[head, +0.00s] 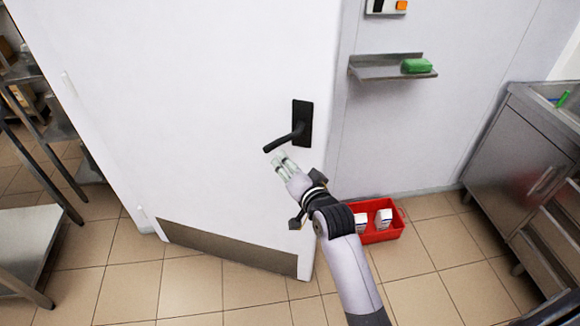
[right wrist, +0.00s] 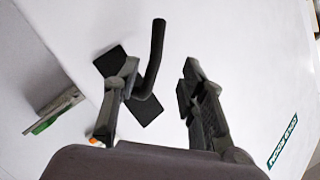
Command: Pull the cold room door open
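The white cold room door (head: 200,120) stands partly open, its right edge nearer to me than the wall. Its hinges are on the left side. The black lever handle (head: 287,139) sits on a dark plate (head: 304,115) near the free edge. My right gripper (head: 279,161) is just below the lever in the head view. In the right wrist view my right gripper (right wrist: 163,95) has its fingers apart, with the lever (right wrist: 153,60) showing beyond and between them, nearer the left finger. I cannot tell whether they touch. My left gripper is not in view.
A red crate (head: 397,228) with white packs stands on the floor right of the door. A wall shelf (head: 375,69) holds a green item (head: 415,66). A steel cabinet (head: 515,150) is at right, metal racks (head: 25,240) at left. Tiled floor before the door is clear.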

